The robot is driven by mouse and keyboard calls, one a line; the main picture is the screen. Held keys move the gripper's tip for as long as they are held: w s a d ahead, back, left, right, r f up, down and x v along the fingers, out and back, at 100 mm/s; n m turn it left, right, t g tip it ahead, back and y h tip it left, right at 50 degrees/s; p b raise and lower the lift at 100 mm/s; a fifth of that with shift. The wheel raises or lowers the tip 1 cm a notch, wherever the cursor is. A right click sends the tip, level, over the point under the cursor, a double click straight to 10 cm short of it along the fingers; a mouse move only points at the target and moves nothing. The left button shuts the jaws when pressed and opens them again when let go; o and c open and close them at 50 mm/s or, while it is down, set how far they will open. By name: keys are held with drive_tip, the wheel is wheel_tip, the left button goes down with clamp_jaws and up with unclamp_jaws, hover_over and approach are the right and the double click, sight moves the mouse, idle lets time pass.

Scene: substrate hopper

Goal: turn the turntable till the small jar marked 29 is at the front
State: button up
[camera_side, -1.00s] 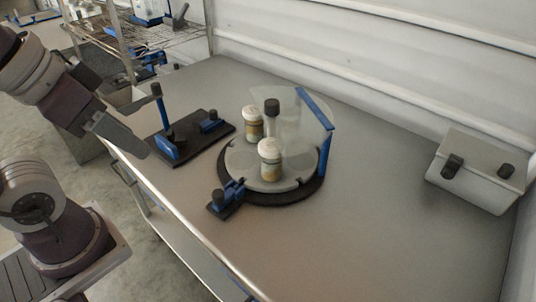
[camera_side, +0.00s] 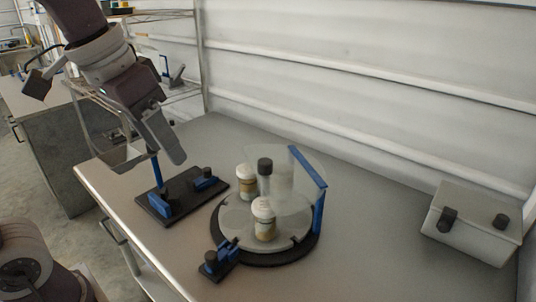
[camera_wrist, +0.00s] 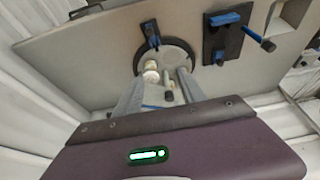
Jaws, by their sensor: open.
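The round turntable (camera_side: 236,222) has a grey plate on a dark base. It carries a small white-lidded jar (camera_side: 264,222) near its front and another white-lidded jar (camera_side: 246,181) at its back left. Their labels are too small to read. A black-topped post (camera_side: 265,167) stands at the middle. My gripper (camera_side: 152,162) is open and empty, above the table, left of the turntable, overlapping the upright blue lever. In the wrist view, the turntable (camera_wrist: 177,55) and a jar (camera_wrist: 151,66) show beyond my open fingers (camera_wrist: 160,90), which hide part of the turntable.
A clear panel with a blue post (camera_side: 319,210) rises at the turntable's right. A blue and black block (camera_side: 219,261) sits at its front left. A black lever stand (camera_side: 160,207) is left of it. A grey lidded box (camera_side: 474,222) stands far right. The table between is bare.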

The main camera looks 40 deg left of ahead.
drive_tip(key=w+g, duration=0.2)
drive_tip(key=w, duration=1)
drive_tip(key=g, duration=0.2)
hover_over(265, 160)
wheel_tip(265, 160, down, 5)
drive_tip(key=shift+s+d+f, duration=0.1)
drive_tip(key=shift+f, duration=0.1)
wheel_tip(265, 160, down, 9)
drive_tip(key=shift+r, duration=0.15)
drive_tip(key=n, duration=0.2)
drive_tip(key=shift+n, duration=0.3)
drive_tip(key=n, duration=1.1)
drive_tip(key=shift+r+n, duration=0.1)
drive_tip(key=shift+n, duration=0.3)
drive_tip(key=shift+c, duration=0.2)
